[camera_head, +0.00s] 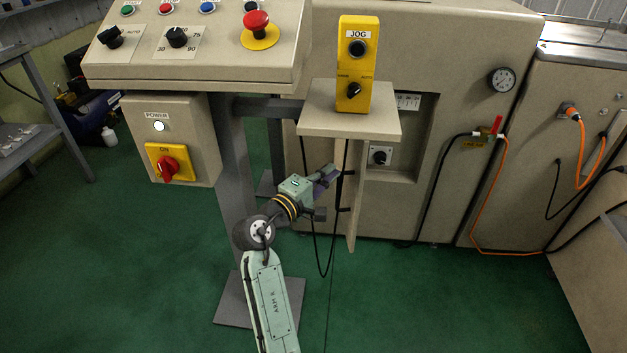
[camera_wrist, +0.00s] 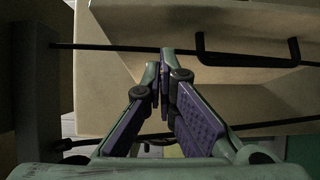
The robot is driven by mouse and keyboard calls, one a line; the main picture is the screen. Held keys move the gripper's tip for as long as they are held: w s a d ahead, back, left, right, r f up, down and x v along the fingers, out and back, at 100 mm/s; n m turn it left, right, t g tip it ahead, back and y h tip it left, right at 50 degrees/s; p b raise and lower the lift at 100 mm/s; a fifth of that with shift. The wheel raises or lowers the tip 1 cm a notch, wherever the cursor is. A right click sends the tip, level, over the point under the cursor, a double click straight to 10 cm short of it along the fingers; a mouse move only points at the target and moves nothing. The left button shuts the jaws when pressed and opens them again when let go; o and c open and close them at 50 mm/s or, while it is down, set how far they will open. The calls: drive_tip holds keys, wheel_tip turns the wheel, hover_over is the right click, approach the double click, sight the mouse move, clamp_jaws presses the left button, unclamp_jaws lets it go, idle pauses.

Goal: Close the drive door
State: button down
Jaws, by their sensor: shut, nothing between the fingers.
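The drive door (camera_head: 361,195) is a beige panel standing open, jutting out from the machine front and seen nearly edge-on below the shelf. A dark handle (camera_head: 345,183) shows on its left face. In the wrist view a black bar handle (camera_wrist: 248,60) shows on a beige panel, right of the fingertips. My gripper (camera_head: 328,174) is at the left side of the door, close to the handle. In the wrist view the gripper (camera_wrist: 163,62) has its purple-padded fingers shut with nothing between them. I cannot tell whether the fingertips touch the door.
The JOG box (camera_head: 357,65) stands on a shelf (camera_head: 350,124) above the door. A black cable (camera_head: 320,262) hangs in a loop beside my gripper. A recess (camera_head: 403,130) with a black knob (camera_head: 380,156) lies behind the door. The green floor (camera_head: 440,300) at front right is clear.

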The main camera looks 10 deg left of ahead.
sight(357, 160)
drive_tip(key=shift+w+d+p, duration=0.15)
drive_tip(key=shift+w+d, duration=0.1)
drive_tip(key=shift+d, duration=0.45)
drive_tip(key=shift+w+d+p, duration=0.2)
drive_tip(key=shift+w+d, duration=0.05)
drive_tip(key=shift+d, duration=0.45)
drive_tip(key=shift+w+d+p, duration=0.15)
drive_tip(key=shift+w+d, duration=0.1)
drive_tip(key=shift+d, duration=0.45)
drive_tip(key=shift+d, duration=0.1)
